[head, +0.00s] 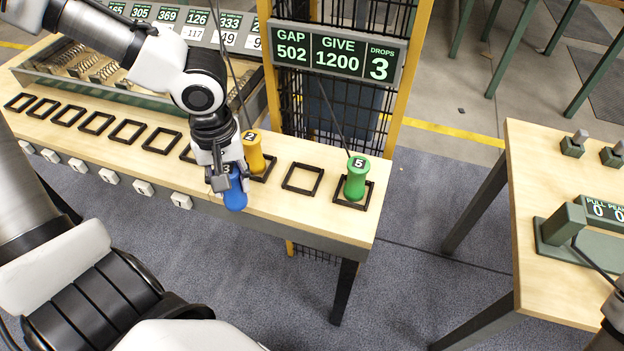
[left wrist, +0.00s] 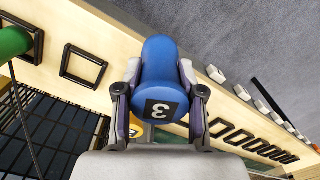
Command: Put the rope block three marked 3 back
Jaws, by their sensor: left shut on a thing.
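The blue rope block (head: 235,192) marked 3 is in my left gripper (head: 226,178), held near the front edge of the wooden bench (head: 330,228). In the left wrist view the blue block (left wrist: 160,65) sits between both fingers of the left gripper (left wrist: 160,95), with its white 3 showing. A yellow block (head: 253,150) marked 2 stands in a black square frame just behind it. A green block (head: 356,180) stands in the frame at the right end. Between them is an empty square frame (head: 302,178). My right gripper is not clearly in view.
A row of empty black frames (head: 97,123) runs along the bench to the left. A sign (head: 337,54) reads GAP 502, GIVE 1200, DROPS 3. Thin ropes hang down near the blocks. A second table (head: 540,200) stands at the right, across a floor gap.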

